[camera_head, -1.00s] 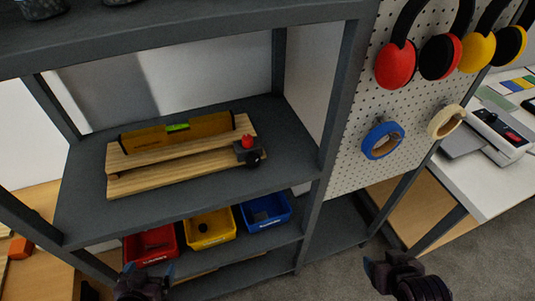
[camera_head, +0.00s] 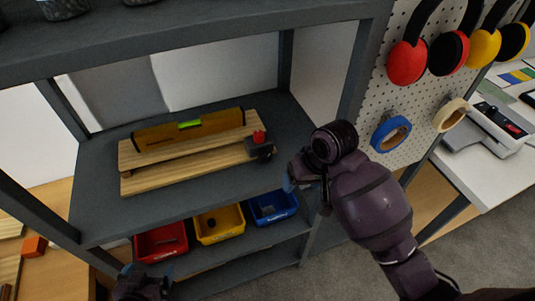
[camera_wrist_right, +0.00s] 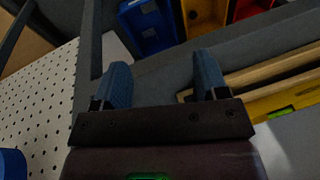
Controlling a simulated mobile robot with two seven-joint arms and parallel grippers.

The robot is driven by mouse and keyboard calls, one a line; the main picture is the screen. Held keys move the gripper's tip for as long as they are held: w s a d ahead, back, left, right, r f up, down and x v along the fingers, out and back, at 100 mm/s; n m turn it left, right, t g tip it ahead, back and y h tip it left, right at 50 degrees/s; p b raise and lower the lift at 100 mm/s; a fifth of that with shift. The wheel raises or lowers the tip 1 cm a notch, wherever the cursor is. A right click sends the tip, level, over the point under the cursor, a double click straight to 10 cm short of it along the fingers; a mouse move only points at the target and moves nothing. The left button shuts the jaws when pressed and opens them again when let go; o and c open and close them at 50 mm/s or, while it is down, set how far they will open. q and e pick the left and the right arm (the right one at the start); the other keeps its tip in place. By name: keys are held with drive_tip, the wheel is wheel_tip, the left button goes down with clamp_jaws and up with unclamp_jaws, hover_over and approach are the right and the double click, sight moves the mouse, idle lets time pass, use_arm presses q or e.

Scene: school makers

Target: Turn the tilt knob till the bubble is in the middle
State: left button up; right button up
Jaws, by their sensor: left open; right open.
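A yellow spirit level (camera_head: 205,128) with a green vial (camera_head: 189,125) lies on a wooden tilt board (camera_head: 165,180) on the middle shelf. The bubble is too small to place. A black block with a red top (camera_head: 259,136) and a dark round knob (camera_head: 266,152) sits at the board's right end. My right gripper (camera_head: 297,174) is open and empty, right of and below the knob, apart from it. In the right wrist view its open fingers (camera_wrist_right: 162,78) show, with the level (camera_wrist_right: 295,98) at right; the knob is not clear there. My left gripper (camera_head: 145,272) is open, low at the bottom left.
The grey shelf (camera_head: 110,215) has an upright post (camera_head: 352,75) near my right arm. Red (camera_head: 160,243), yellow (camera_head: 219,224) and blue (camera_head: 272,207) bins stand on the shelf below. A pegboard (camera_head: 372,100) holds ear defenders and tape rolls. Shelf surface in front of the board is clear.

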wheel_tip(320, 180, up, 10)
drive_tip(key=g+h, duration=0.2)
hover_over(270, 153)
drive_tip(key=shift+d+n, duration=0.1)
drive_tip(key=shift+n, duration=0.2)
drive_tip(key=shift+a+f, duration=0.2)
drive_tip(key=shift+f, duration=0.75)
drive_tip(key=shift+a+f, duration=0.15)
drive_tip(key=shift+f, duration=0.8)
drive_tip(key=shift+s+a+f, duration=0.1)
drive_tip(key=shift+a+f, duration=0.05)
drive_tip(key=shift+f, duration=1.55)
drive_tip(key=shift+a+f, duration=0.15)
drive_tip(key=shift+f, duration=1.55)
drive_tip(key=c, duration=0.9)
drive_tip(key=y, duration=0.2)
drive_tip(key=g+y, duration=0.1)
drive_tip(key=y, duration=0.2)
drive_tip(key=shift+d+f+y, duration=0.1)
drive_tip(key=shift+d+y, duration=0.15)
drive_tip(key=shift+y, duration=0.05)
drive_tip(key=o, duration=0.9)
